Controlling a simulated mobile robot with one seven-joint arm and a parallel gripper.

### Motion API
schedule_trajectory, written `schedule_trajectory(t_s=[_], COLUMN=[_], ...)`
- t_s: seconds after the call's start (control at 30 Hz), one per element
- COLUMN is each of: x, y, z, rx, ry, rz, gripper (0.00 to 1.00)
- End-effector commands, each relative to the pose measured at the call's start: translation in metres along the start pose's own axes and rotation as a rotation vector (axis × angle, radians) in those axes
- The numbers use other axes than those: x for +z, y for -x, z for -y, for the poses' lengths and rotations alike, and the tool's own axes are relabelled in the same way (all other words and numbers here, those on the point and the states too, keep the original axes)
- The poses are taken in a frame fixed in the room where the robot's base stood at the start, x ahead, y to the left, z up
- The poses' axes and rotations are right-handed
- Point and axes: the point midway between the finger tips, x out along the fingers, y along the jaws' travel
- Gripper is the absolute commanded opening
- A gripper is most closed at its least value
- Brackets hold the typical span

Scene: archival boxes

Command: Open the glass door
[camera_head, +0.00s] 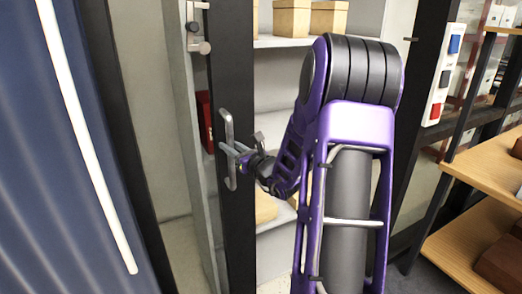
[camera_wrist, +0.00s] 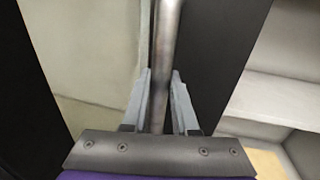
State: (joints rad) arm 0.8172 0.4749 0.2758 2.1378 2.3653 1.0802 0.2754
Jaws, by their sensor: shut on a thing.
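The glass door has a dark frame (camera_head: 232,70) and stands ajar, seen nearly edge-on in the head view. A metal bar handle (camera_head: 229,130) is fixed upright on the frame. My gripper (camera_head: 232,152) is at the handle's lower half, with its fingers around the bar. In the wrist view the handle bar (camera_wrist: 166,50) runs down between the two fingers of my gripper (camera_wrist: 160,85). The fingers are closed on the bar, though the exact contact is hard to see. Part of the handle is hidden behind the gripper in the head view.
Behind the door are pale shelves (camera_head: 275,100) with cardboard boxes (camera_head: 291,17). A wooden shelf rack (camera_head: 478,165) stands at the right. A dark blue ribbed panel (camera_head: 45,180) with a long white bar fills the left. A red object (camera_head: 204,120) shows beside the frame.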

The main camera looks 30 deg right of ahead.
Motion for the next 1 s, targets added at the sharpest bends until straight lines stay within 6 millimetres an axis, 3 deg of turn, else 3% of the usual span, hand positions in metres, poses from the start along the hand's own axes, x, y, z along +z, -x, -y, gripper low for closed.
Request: schedule_trajectory(t_s=[0.2,0.5,0.97,1.0], x=[-0.005,-0.003,-0.001,-0.001], y=[-0.014,-0.022,-0.023,-0.023], z=[-0.046,-0.085,-0.089,-0.089], rx=[-0.012,-0.015,-0.020,-0.020], ry=[0.001,-0.001,0.000,0.000], rz=[-0.004,-0.006,-0.004,-0.004], gripper=[0.00,0.00,0.00,0.29])
